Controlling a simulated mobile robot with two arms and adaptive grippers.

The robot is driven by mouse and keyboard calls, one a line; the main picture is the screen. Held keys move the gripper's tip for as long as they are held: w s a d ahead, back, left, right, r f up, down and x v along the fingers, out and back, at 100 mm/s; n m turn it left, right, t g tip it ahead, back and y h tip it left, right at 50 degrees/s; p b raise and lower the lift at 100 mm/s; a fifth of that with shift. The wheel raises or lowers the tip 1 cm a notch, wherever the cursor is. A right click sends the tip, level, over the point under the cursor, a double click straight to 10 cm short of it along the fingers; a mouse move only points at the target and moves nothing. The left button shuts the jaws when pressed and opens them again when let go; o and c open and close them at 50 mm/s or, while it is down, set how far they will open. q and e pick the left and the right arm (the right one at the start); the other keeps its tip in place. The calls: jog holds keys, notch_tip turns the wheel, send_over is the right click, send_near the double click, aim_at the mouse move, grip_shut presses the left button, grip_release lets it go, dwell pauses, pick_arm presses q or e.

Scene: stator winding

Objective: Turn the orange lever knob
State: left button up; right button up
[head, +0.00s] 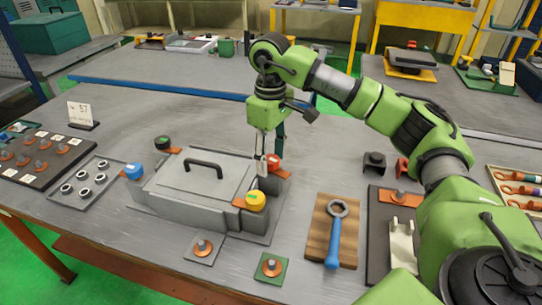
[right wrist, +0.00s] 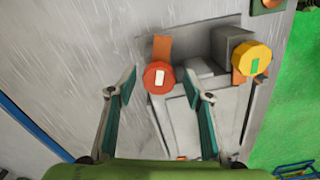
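A grey box (head: 195,188) with a black handle stands on the table, with round coloured knobs on orange levers at its corners. The orange-red knob (head: 272,161), with a white mark, is at its far right corner. In the right wrist view this knob (right wrist: 160,78) shows between my fingertips, with a gap on each side. My right gripper (head: 264,157) points down at this knob; its fingers (right wrist: 160,82) are open and hold nothing. A yellow knob (head: 256,201), a blue knob (head: 133,171) and a dark knob (head: 162,143) are at the other corners. My left gripper is out of view.
A blue-handled wrench (head: 335,235) lies on a wooden board right of the box. A tray of rings (head: 88,182) and a dark parts board (head: 40,158) are at left. Small plates (head: 204,248) lie in front. The table behind the box is mostly clear.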

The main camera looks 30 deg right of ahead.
aim_at(271, 159)
jog(key=shift+r, duration=0.1)
notch_tip(271, 159, up, 12)
dwell(0.5)
jog(key=shift+o, duration=0.2)
